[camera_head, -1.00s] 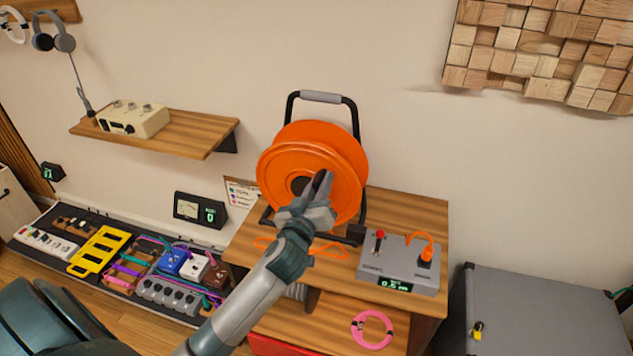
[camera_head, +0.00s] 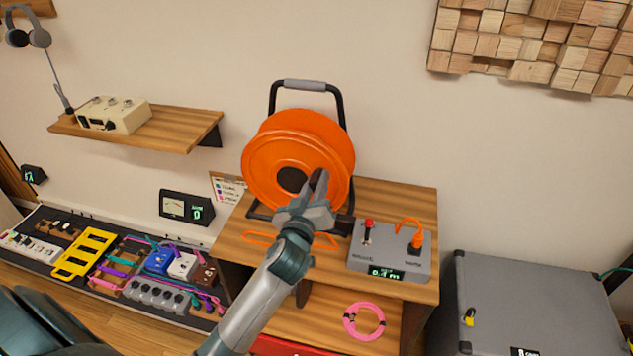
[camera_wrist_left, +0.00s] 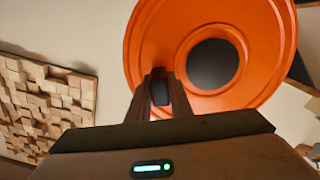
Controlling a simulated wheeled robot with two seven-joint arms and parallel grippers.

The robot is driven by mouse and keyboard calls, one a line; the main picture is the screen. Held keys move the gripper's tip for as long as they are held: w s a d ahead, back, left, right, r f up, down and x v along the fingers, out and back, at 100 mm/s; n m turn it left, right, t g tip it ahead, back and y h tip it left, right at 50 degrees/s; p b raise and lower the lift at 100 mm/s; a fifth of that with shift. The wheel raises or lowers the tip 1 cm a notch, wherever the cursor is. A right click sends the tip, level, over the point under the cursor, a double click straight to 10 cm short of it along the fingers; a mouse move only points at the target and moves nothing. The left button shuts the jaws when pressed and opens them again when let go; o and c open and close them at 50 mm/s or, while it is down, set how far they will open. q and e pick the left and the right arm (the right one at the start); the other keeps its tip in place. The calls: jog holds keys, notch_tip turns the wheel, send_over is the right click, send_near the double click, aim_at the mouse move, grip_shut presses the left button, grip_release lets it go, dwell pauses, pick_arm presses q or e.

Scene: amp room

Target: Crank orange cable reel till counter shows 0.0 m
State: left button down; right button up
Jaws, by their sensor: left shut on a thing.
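The orange cable reel (camera_head: 285,160) stands upright in a black frame with a grey top grip on the wooden cabinet. My left gripper (camera_head: 320,180) is at the reel's front face, right of its dark hub. In the left wrist view the fingers (camera_wrist_left: 161,92) are shut on a small dark crank knob (camera_wrist_left: 160,93), beside the reel's dark hub (camera_wrist_left: 213,63). The counter display (camera_head: 385,274) on the grey box glows green; it seems to read about 0.4 m, but the digits are blurred. My right gripper is not in view.
The grey box (camera_head: 365,262) with a red-tipped lever (camera_head: 368,228) and an orange plug (camera_head: 416,242) stands right of the reel. A pink cable coil (camera_head: 364,321) lies on the lower shelf. A grey case (camera_head: 530,310) stands at right, a pedalboard (camera_head: 100,262) at left.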

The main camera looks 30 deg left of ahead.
pick_arm(q)
jog(key=shift+w+d+f+b, duration=0.1)
jog(key=shift+d+f+b, duration=0.2)
jog(key=shift+f+b, duration=0.5)
jog(key=shift+w+d+f+b, duration=0.1)
jog(key=shift+d+f+b, duration=0.2)
jog(key=shift+f+b, duration=0.45)
jog(key=shift+f, duration=0.15)
